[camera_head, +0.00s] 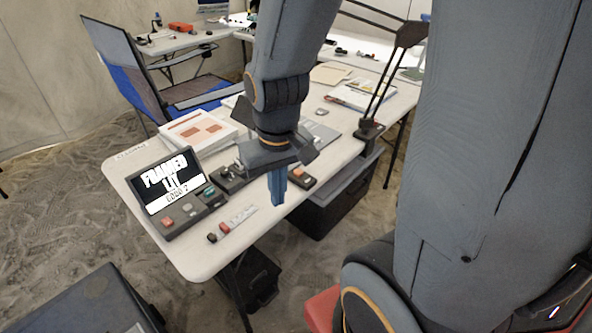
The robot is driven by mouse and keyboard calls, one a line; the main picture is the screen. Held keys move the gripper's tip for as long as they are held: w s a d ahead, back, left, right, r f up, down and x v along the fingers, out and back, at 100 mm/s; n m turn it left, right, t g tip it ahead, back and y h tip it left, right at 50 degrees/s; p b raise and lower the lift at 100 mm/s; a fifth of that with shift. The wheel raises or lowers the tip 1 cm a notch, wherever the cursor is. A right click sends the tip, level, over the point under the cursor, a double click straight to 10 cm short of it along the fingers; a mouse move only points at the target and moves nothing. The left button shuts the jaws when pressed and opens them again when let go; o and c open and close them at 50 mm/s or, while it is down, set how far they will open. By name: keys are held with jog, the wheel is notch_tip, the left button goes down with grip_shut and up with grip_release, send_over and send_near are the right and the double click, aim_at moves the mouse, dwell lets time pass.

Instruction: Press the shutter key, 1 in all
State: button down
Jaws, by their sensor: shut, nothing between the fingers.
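A dark console (178,196) with a tilted screen stands at the near left corner of the table. Its screen reads "FRAMED", "LIT" and a smaller, unclear line. Its front panel has a red key (168,222), a grey key (188,208) and a teal key (208,191). A small dark box with an orange button (299,173) sits right of my gripper. I cannot read which of these is the shutter key. My gripper (278,201) points down, shut and empty, over the table's front edge region, between the console and the small box. It partly hides what lies behind it.
The white table (190,262) also holds a dark box with knobs (230,180), a small red-and-black item (224,228), a white strip, books (198,132) and a lamp stand. A blue folding chair (130,70) stands behind. Dark bins are below. The near front strip is mostly clear.

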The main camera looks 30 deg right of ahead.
jog(key=m, duration=0.2)
jog(key=n+t+y+p, duration=0.4)
jog(key=n+t+p, duration=0.3)
jog(key=n, duration=2.7)
send_over(301, 173)
notch_tip(301, 173, down, 5)
jog(key=shift+d+f, duration=0.1)
jog(key=shift+f+b, duration=0.1)
jog(key=shift+b, duration=0.25)
notch_tip(301, 173, down, 9)
jog(key=b, duration=0.6)
jog(key=shift+r, duration=0.2)
jog(key=shift+b, duration=0.3)
jog(key=shift+f+b, duration=0.3)
jog(key=shift+f, duration=0.1)
